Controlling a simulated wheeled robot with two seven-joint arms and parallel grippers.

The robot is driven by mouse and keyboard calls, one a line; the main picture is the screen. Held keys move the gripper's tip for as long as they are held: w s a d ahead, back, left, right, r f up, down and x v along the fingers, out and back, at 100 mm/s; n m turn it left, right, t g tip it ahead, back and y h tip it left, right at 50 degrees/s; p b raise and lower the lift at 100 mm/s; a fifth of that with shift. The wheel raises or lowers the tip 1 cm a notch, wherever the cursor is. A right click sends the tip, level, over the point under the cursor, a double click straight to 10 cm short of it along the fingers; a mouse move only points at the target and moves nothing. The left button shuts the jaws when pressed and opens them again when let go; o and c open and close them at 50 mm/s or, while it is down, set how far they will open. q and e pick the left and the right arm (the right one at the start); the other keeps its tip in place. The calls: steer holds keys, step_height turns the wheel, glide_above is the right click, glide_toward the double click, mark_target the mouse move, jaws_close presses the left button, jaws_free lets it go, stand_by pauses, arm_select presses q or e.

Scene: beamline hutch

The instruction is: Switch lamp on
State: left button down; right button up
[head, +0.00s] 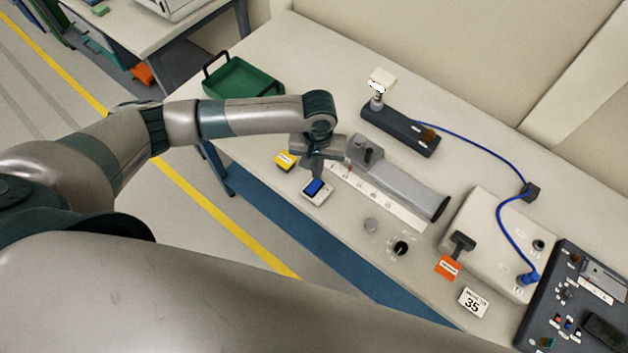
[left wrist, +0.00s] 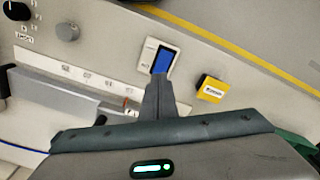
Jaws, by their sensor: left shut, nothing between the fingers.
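A small white switch box with a blue rocker (head: 315,188) sits near the table's front edge. It also shows in the left wrist view (left wrist: 162,60), just beyond my fingertips. My left gripper (head: 312,174) is shut and empty, pointing down right beside the blue rocker; whether it touches cannot be told. In the left wrist view the closed fingers (left wrist: 158,88) overlap the near end of the rocker. A dark bar-shaped base (head: 400,130) stands farther back, with a small post and a pale block at its left end; I cannot tell whether it is the lamp. My right gripper is not in view.
A yellow labelled block (head: 285,161) lies left of the switch. A grey cylinder on a rail (head: 400,180) lies to the right. A green tray (head: 240,78) is at the back left. Knobs, an orange tag (head: 447,267) and a control panel (head: 575,300) are farther right.

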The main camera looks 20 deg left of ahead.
arm_select(q)
steer(key=shift+r, duration=1.35)
